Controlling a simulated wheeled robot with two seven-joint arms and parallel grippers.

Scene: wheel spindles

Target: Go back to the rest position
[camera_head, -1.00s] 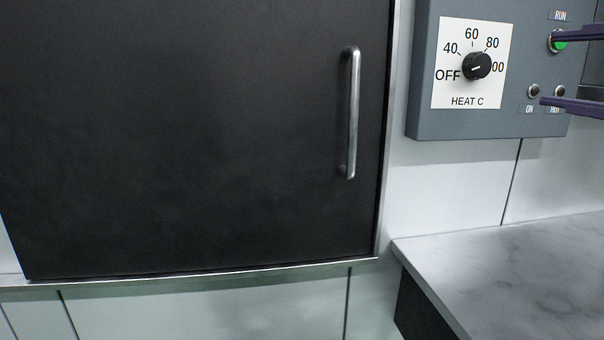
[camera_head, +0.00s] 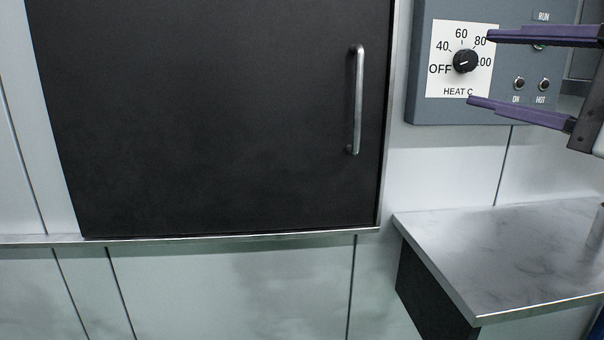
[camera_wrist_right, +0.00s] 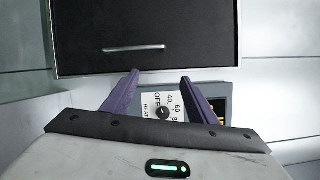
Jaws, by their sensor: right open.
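My right gripper (camera_head: 480,68) comes in from the right in the head view. Its two purple fingers are spread wide with nothing between them. It is in front of the grey control panel (camera_head: 424,60). The panel has a black heat knob (camera_head: 465,61) on a white dial plate (camera_head: 442,80), with its white mark toward OFF. The upper finger partly hides the RUN button. In the right wrist view the open fingers (camera_wrist_right: 160,82) frame the panel, with the knob (camera_wrist_right: 163,113) between them. My left gripper is not in view.
A black door (camera_head: 220,120) with a vertical metal handle (camera_head: 358,100) is shut in the wall left of the panel. A marble-topped counter (camera_head: 500,245) juts out below the panel at the right. The space in front of the door is clear.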

